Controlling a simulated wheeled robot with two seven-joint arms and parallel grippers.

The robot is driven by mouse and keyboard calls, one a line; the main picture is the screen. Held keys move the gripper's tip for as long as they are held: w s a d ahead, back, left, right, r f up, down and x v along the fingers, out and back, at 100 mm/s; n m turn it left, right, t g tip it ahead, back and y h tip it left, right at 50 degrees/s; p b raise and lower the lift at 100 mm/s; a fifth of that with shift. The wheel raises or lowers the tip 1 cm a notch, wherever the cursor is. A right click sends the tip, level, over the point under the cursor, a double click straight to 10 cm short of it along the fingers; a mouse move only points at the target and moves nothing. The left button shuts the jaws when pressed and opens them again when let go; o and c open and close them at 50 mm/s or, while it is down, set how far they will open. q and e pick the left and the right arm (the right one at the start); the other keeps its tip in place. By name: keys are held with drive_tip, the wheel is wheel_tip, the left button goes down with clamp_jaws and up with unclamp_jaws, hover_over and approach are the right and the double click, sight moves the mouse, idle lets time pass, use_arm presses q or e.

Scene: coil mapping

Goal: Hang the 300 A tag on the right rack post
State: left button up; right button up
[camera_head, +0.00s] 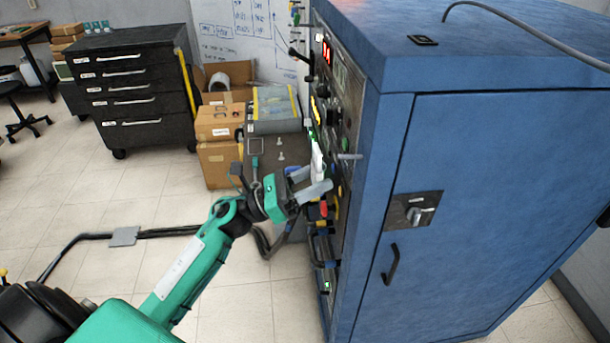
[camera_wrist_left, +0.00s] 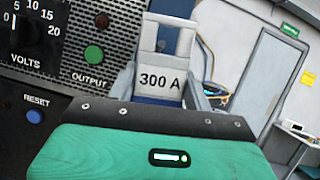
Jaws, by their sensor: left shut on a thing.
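My left gripper (camera_head: 312,180) is shut on the white 300 A tag (camera_head: 317,158), holding it upright close to the front panel of the blue rack. In the left wrist view the tag (camera_wrist_left: 163,82) shows its black "300 A" lettering between the grey fingers of the gripper (camera_wrist_left: 165,70). An open frame tops the tag. A short grey post (camera_head: 350,156) sticks out of the rack panel, just right of the tag in the head view. I cannot tell whether tag and post touch. My right gripper is not in view.
The blue rack (camera_head: 490,170) fills the right side. Its panel carries knobs and lights, including a green OUTPUT light (camera_wrist_left: 94,53) and a blue RESET button (camera_wrist_left: 35,116). A black drawer cabinet (camera_head: 130,90) and cardboard boxes (camera_head: 218,120) stand behind.

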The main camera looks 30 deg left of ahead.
sight(361, 173)
use_arm(q)
drive_tip(key=shift+w+d+f+p, duration=0.1)
drive_tip(key=shift+w+d+p, duration=0.2)
drive_tip(key=shift+w+d, duration=0.35)
drive_tip(key=shift+w+d+p, duration=0.25)
drive_tip(key=shift+w+d, duration=0.15)
drive_tip(key=shift+d, duration=0.45)
drive_tip(key=shift+w+d+f+p, duration=0.1)
drive_tip(key=shift+w+d+p, duration=0.2)
drive_tip(key=shift+w+d, duration=0.45)
drive_tip(key=shift+d, duration=0.4)
drive_tip(key=shift+f+b, duration=0.25)
drive_tip(key=shift+b, duration=0.1)
drive_tip(key=o, duration=0.8)
drive_tip(key=shift+o, duration=0.4)
drive_tip(key=shift+c, duration=0.6)
